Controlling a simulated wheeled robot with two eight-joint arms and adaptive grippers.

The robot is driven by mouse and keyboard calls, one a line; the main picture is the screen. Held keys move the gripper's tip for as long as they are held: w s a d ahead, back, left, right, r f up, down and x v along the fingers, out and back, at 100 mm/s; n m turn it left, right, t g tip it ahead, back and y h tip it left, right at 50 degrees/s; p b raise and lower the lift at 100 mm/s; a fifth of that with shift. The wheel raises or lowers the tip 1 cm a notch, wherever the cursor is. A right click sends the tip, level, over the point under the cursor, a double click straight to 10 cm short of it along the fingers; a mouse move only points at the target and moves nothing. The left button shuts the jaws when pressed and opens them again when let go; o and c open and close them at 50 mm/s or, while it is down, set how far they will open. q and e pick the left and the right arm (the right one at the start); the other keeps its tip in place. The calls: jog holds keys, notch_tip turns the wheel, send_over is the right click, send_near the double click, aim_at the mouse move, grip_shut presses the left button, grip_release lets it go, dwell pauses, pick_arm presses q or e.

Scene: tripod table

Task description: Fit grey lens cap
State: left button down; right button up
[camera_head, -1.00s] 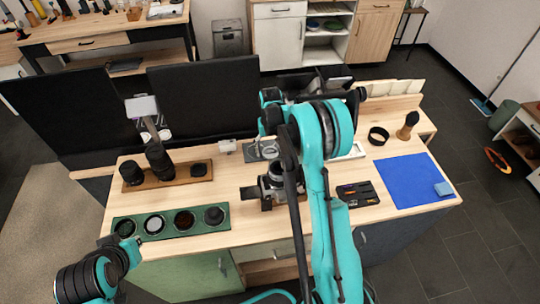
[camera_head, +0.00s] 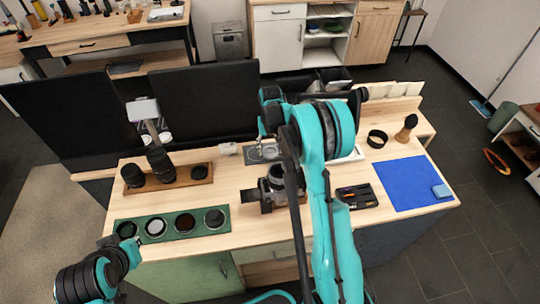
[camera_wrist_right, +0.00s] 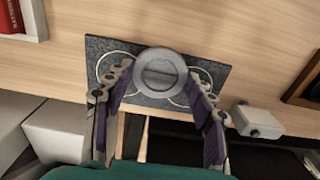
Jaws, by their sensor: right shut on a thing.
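My right gripper (camera_wrist_right: 160,78) is shut on the round grey lens cap (camera_wrist_right: 159,70), its purple-padded fingers on either side of the cap. The cap is over a dark grey mat (camera_wrist_right: 210,70) marked with pale circles; whether it touches the mat I cannot tell. In the head view the mat (camera_head: 253,154) lies behind the camera, and my arm hides most of the right gripper (camera_head: 264,136). The camera (camera_head: 272,188) stands on the table, partly behind my arm.
A green tray (camera_head: 173,235) with several round pieces lies at the front left. A wooden rack (camera_head: 180,187) with dark lenses is behind it. A blue cloth (camera_head: 403,180) and a black tool tray (camera_head: 357,197) lie right. Dark screens (camera_head: 205,100) stand behind.

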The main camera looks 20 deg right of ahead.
jog(key=shift+r+p, duration=0.95)
jog(key=shift+r, duration=0.9)
jog(key=shift+s+r, duration=0.15)
jog(key=shift+r, duration=0.25)
jog(key=s+a+r+p, duration=0.2)
jog(key=s+r+p, duration=0.5)
jog(key=s+r, duration=0.2)
jog(key=s+a+r+p, duration=0.3)
jog(key=s+r+p, duration=0.4)
jog(key=s+r, duration=0.2)
jog(key=shift+a+r+p, duration=0.25)
jog(key=shift+r+p, duration=0.05)
jog(key=shift+p, duration=0.05)
jog(key=b, duration=0.6)
send_over(279, 171)
notch_tip(279, 171, down, 7)
jog(key=shift+r, duration=0.15)
jog(key=shift+f+b, duration=0.7)
jog(key=shift+b, duration=0.2)
